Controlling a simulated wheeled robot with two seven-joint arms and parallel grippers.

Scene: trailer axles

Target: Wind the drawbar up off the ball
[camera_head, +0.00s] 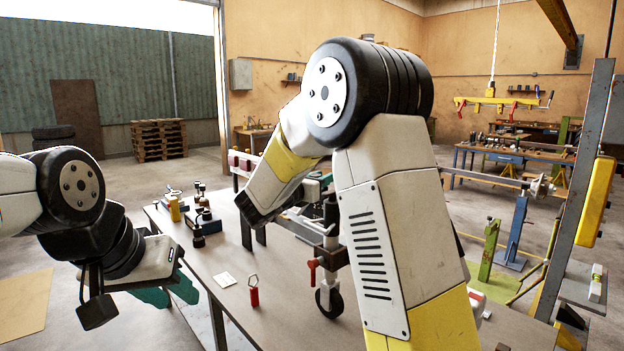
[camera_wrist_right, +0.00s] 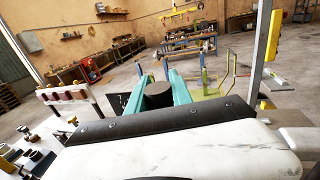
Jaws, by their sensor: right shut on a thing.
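The jockey wheel (camera_head: 329,302) hangs below its clamp and red handle (camera_head: 313,266) near the table in the head view. A dark upright cylinder (camera_head: 331,208) shows above it. My right forearm covers much of the drawbar area, and I cannot make out the ball or the coupling. In the right wrist view, my right gripper (camera_wrist_right: 160,85) has its teal fingers on both sides of a dark round knob (camera_wrist_right: 158,95) and is shut on it. My left gripper (camera_head: 168,292), at the lower left of the head view, has its teal fingers apart and is empty, beside the table edge.
The table (camera_head: 240,265) holds a red shackle-topped item (camera_head: 254,291), a white card (camera_head: 225,280) and several small dark and yellow fittings at its far left. A steel post with a yellow block (camera_head: 597,200) stands at right. Floor left of the table is mostly clear.

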